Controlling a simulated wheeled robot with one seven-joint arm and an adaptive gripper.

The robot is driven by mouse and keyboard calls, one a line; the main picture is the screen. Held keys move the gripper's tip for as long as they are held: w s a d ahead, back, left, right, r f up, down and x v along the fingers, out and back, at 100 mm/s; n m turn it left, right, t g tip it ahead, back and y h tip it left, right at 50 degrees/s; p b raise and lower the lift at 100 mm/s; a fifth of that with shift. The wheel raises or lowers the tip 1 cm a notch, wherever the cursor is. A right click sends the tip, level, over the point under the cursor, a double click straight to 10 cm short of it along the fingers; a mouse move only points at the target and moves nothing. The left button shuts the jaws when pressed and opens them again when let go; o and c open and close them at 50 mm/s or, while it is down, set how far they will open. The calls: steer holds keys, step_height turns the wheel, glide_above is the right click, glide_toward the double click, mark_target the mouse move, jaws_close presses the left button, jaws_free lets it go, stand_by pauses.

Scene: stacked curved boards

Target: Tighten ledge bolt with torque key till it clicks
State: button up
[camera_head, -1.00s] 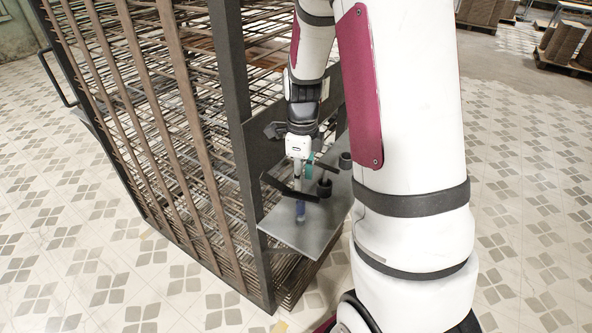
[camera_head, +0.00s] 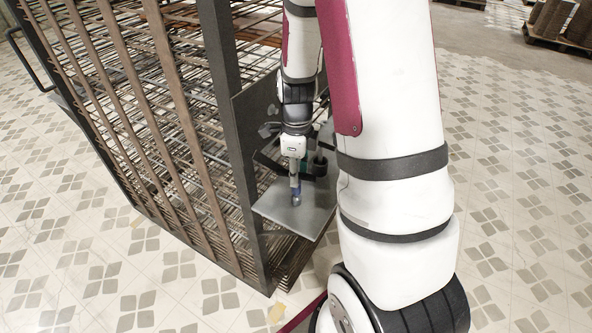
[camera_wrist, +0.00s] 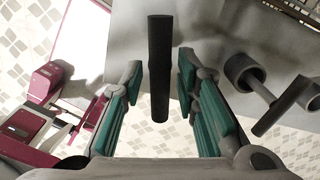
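My gripper (camera_head: 294,168) points down over the grey metal ledge (camera_head: 270,207) on the side of the rack. In the wrist view, its green-padded fingers (camera_wrist: 160,95) stand on both sides of a long dark bar (camera_wrist: 160,60). A narrow gap shows on each side of the bar, so it does not look clamped. A small blue part (camera_head: 296,187) with a grey lower end shows just below the gripper, close to the ledge. I cannot tell which piece is the torque key's handle and which is the bolt; the contact point is hidden.
A grey round post (camera_wrist: 243,72) and another dark bar (camera_wrist: 286,106) lie to the right in the wrist view. A dark cylinder (camera_head: 319,164) stands on the ledge beside my gripper. The tall barred rack (camera_head: 150,120) borders the left; tiled floor (camera_head: 520,220) is open at right.

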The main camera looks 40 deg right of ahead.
jaws_close()
steer(key=shift+r+p, duration=0.5)
steer(key=shift+r, duration=0.25)
stand_by(0.9)
stand_by(0.7)
steer(key=shift+r+p, duration=0.25)
steer(key=shift+p, duration=0.1)
steer(key=shift+t+h, duration=0.3)
steer(key=shift+h, duration=0.1)
stand_by(0.4)
steer(key=shift+r+p, duration=0.5)
steer(key=shift+p, duration=0.15)
stand_by(0.7)
steer(key=shift+r+p, duration=1.25)
steer(key=shift+r, duration=1.3)
